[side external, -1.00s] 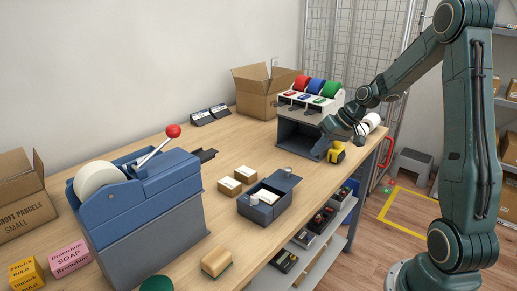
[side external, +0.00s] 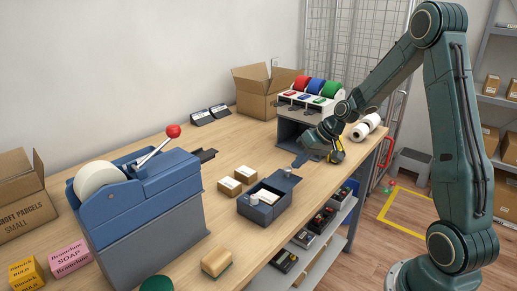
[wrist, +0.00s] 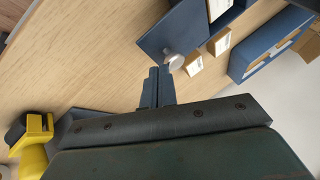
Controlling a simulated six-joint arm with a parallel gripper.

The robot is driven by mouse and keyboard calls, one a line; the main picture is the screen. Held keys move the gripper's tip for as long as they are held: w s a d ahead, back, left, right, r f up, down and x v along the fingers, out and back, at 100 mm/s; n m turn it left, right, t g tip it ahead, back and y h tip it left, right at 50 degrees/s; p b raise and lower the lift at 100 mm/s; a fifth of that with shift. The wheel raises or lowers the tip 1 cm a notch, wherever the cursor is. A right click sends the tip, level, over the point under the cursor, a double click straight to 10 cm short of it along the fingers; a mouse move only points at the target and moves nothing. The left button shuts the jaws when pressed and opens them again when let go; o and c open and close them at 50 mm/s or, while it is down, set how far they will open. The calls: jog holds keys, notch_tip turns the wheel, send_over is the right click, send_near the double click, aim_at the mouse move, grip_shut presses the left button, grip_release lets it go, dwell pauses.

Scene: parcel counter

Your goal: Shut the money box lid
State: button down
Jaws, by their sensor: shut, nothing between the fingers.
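The money box (side external: 268,212) is a small blue-grey box on the counter, partly open, with pale contents showing inside. Its flat lid (side external: 279,181) sits toward the far right side, with a light round knob (side external: 287,172) on it. In the wrist view the lid (wrist: 165,35) and knob (wrist: 175,60) show just beyond my fingers. My gripper (side external: 299,162) is shut and empty, low over the counter, a little beyond and right of the knob. In the wrist view my closed fingertips (wrist: 157,78) point toward the knob, with a small gap.
Two small parcels (side external: 237,182) lie left of the box. A yellow tape dispenser (side external: 337,151) stands close beside my gripper. A blue machine with a red-knobbed lever (side external: 150,195) stands at left. The tape roll rack (side external: 310,100) is behind my gripper. The counter's front edge is near.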

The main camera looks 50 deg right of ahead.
aim_at(291, 185)
jog(key=shift+a, duration=0.1)
jog(key=a, duration=0.7)
jog(key=shift+s+a, duration=0.15)
jog(key=shift+a, duration=0.15)
jog(key=shift+d, duration=0.1)
jog(key=shift+s+d+r, duration=0.1)
jog(key=shift+s+d, duration=0.1)
jog(key=shift+d, duration=0.25)
jog(key=shift+s+d+r, duration=0.1)
jog(key=shift+s+d, duration=0.1)
jog(key=shift+d, duration=0.2)
jog(key=d+v, duration=0.1)
jog(key=v, duration=1)
jog(key=shift+d+f, duration=0.2)
jog(key=shift+d, duration=0.15)
jog(key=shift+s, duration=0.1)
